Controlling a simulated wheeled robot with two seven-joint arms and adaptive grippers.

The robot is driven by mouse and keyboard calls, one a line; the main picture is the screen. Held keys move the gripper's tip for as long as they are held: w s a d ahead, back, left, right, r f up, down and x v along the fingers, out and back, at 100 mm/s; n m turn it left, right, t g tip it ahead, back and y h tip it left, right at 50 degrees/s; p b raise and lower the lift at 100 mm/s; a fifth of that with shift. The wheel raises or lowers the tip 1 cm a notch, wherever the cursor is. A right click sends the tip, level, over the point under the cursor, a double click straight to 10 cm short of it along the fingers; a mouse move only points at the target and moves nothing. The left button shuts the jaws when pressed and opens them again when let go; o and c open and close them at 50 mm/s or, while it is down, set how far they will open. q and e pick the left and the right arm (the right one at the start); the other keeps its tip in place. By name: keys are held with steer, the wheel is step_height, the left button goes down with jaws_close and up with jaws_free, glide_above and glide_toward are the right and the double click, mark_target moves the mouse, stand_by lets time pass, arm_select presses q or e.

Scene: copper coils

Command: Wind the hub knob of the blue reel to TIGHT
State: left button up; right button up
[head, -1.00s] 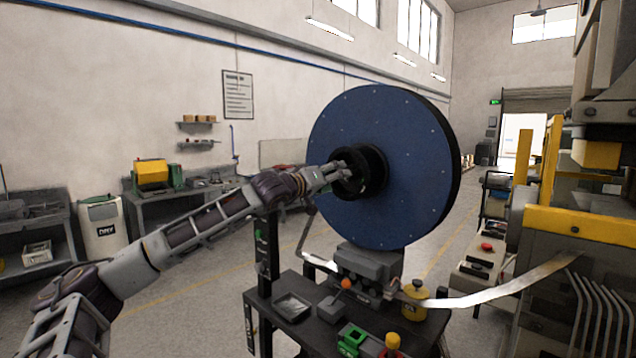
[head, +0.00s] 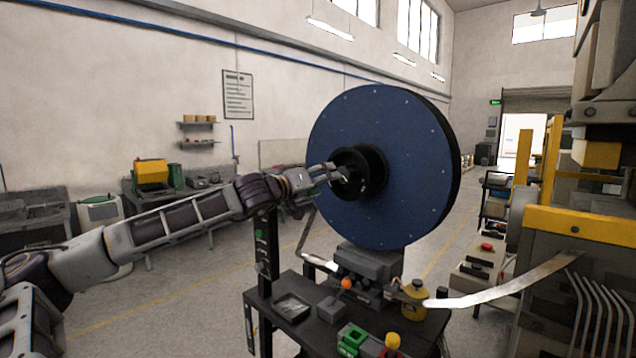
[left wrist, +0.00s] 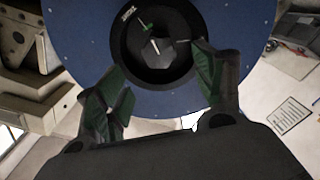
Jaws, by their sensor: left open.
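The blue reel (head: 400,150) stands upright on a black stand, a large disc with a black hub at its centre. The black hub knob (left wrist: 154,48) shows in the left wrist view, with a white pointer line, a green mark and a pale mark around it. My left gripper (head: 328,180) is in front of the hub, just left of it in the head view. In the left wrist view its green-padded fingers (left wrist: 160,85) are apart, at the lower edge of the hub, with nothing between them. Whether they touch the hub I cannot tell. My right gripper is out of view.
Under the reel, the black stand's table (head: 300,340) carries a yellow pot (head: 414,296), an orange-topped lever and small green parts. A metal strip (head: 510,288) runs right to a yellow-framed machine (head: 575,222). Workbenches line the left wall.

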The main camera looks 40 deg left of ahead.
arm_select(q)
steer(key=shift+s+f, duration=0.1)
steer(key=shift+s, duration=0.6)
